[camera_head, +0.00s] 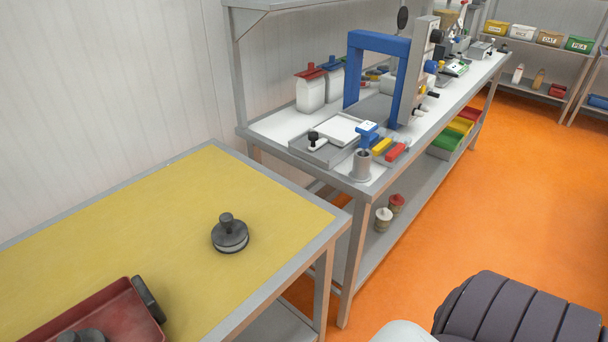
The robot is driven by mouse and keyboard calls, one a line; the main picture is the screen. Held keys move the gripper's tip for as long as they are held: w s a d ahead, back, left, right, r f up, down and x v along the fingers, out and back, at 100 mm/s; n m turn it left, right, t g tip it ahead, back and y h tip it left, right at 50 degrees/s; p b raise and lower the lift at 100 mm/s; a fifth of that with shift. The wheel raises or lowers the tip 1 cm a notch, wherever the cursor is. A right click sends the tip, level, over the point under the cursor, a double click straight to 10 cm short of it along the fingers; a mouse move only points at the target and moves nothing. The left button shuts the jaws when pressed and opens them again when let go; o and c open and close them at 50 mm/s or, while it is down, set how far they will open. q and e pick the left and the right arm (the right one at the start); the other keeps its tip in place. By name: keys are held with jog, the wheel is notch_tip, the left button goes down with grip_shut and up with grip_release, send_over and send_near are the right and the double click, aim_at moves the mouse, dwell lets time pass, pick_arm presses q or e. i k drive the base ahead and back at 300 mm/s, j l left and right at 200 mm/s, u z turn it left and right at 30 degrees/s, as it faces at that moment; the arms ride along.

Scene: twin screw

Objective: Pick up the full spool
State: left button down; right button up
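I cannot tell for sure which thing is the full spool. A dark round piece with an upright knob and a pale band around its lower edge (230,235) stands on the yellow-topped table. Two small round tan items, one with a white top (383,219) and one with a red top (397,203), stand side by side on the lower shelf of the grey bench. Neither of my grippers is in view.
A red tray (112,318) with a dark part inside and a black handle sits at the yellow table's (130,215) lower left. The grey bench holds a blue frame (354,70), white bottles (310,92) and tools. Green and yellow bins (445,141) sit below. Orange floor (500,190) is open at right.

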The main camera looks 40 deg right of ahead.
aim_at(231, 236)
jog(key=z, duration=0.75)
jog(key=u, duration=0.1)
